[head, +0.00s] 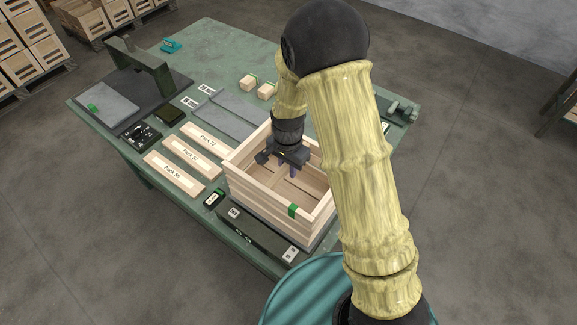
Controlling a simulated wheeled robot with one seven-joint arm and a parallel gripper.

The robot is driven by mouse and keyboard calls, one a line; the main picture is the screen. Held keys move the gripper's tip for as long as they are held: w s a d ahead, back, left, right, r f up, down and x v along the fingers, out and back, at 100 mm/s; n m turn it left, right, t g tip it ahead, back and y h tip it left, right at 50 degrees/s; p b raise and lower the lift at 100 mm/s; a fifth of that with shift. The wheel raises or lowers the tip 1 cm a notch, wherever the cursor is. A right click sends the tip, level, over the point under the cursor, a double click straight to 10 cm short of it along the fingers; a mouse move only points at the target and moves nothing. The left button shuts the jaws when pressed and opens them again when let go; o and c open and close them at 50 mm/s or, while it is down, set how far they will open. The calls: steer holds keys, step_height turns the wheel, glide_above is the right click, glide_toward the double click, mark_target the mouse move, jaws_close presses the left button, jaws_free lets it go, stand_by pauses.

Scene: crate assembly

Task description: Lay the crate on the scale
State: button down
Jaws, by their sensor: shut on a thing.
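The crate (262,193) is an open box of pale wooden slats with a green tag on its front rim. It is upright and level, directly over the scale (262,237), a low dark unit at the table's front edge with white labels on its front. The crate hides most of the scale's top, and I cannot tell whether its bottom touches it. My gripper (283,160) points down at the crate's far side and is shut on the crate. The exact contact is hidden by the gripper and my arm, which also covers the crate's right side.
The green table (220,45) holds labelled wooden slats (190,155), a small dark device (214,197), grey sheets (225,112), small wooden blocks (248,83) and a dark stand (140,65) left of the crate. Stacked crates (30,45) stand on the floor.

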steer(key=shift+f, duration=0.25)
stand_by(0.5)
steer(key=c, duration=1.2)
jaws_free()
steer(key=shift+o, duration=0.2)
steer(key=shift+r+p, duration=3.1)
steer(key=shift+r, duration=0.9)
